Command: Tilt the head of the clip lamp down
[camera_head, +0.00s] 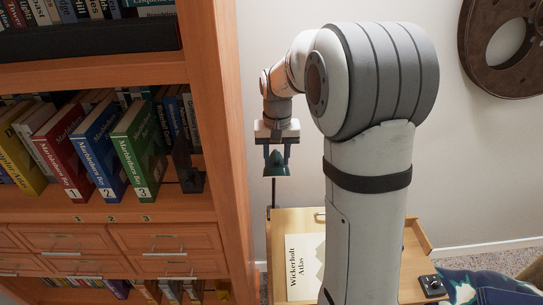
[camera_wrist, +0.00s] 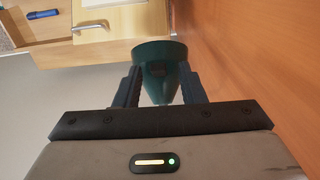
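The clip lamp has a small dark green head (camera_head: 277,165), its wide rim low and its narrow part upward in the head view. A thin dark stem (camera_head: 273,192) shows below it. My gripper (camera_head: 277,152) points down onto the head from above. In the wrist view the green head (camera_wrist: 158,72) lies between the two dark fingers of my gripper (camera_wrist: 160,85), which press close against its sides. The lamp's clip and the inside of its head are hidden.
A wooden bookcase (camera_head: 230,150) with several books stands close left of my gripper. Below is a wooden desk (camera_head: 270,235) holding a Wickerholt Atlas (camera_head: 306,268) and a small black switch box (camera_head: 433,286). A brown film reel (camera_head: 484,62) hangs on the pale wall.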

